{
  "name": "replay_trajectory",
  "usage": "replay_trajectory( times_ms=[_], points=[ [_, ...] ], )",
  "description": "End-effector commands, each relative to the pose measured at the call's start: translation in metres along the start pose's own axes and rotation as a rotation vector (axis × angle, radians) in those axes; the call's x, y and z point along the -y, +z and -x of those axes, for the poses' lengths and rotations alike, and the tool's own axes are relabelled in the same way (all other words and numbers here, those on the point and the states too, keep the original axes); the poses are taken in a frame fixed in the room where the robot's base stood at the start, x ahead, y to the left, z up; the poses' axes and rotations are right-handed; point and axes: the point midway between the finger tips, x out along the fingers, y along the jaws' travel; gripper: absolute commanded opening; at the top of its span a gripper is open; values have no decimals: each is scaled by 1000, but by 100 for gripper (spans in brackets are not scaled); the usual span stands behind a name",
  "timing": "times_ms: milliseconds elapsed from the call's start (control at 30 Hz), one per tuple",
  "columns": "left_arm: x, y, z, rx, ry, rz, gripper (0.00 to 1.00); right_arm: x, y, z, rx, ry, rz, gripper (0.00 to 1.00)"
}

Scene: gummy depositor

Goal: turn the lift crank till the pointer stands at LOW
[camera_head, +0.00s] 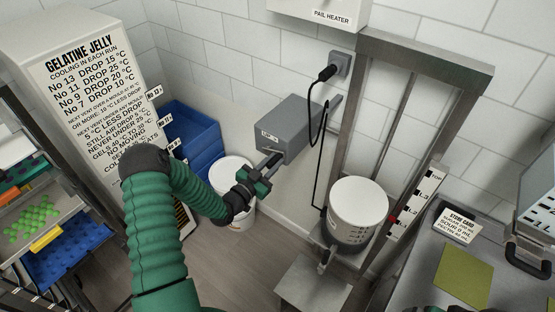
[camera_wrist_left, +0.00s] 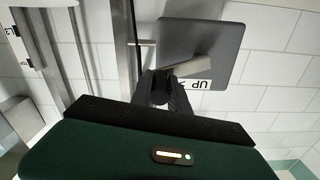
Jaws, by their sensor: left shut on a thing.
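The lift crank comes out of a grey box (camera_head: 290,128) on the wall, which carries an UP label. My left gripper (camera_head: 262,172) is shut on the crank's handle at the box's lower left. In the left wrist view the fingers (camera_wrist_left: 163,92) close on the handle below the grey box (camera_wrist_left: 205,45), and they hide most of it. The level scale (camera_head: 428,188) stands at the right of the lift frame, with TOP at its upper end. A red pointer (camera_head: 392,220) shows at the lower part of the scale. I cannot read the mark beside it.
A white pail (camera_head: 358,208) stands on the lift carriage inside the steel frame (camera_head: 405,45). A black cable hangs from the wall socket (camera_head: 340,66) beside the box. Blue crates (camera_head: 190,130) and a white bucket (camera_head: 243,218) stand behind my left arm. A worktop lies at right.

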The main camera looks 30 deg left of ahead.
Motion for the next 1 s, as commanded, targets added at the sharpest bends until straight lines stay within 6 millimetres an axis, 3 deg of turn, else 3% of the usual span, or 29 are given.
replay_trajectory(
  times_ms=[67,367,600,1000],
  points=[
    [9,-13,0,-4,-10,-6,0,0,-2,8,0,0,0,100],
    [10,-10,0,-1,-9,-4,0,0,-2,6,0,0,0,100],
    [36,-24,1,0,-14,-8,0,0,-3,12,0,0,0,100],
    [49,-21,1,6,-15,-4,0,0,-2,9,0,0,0,100]
  ],
)
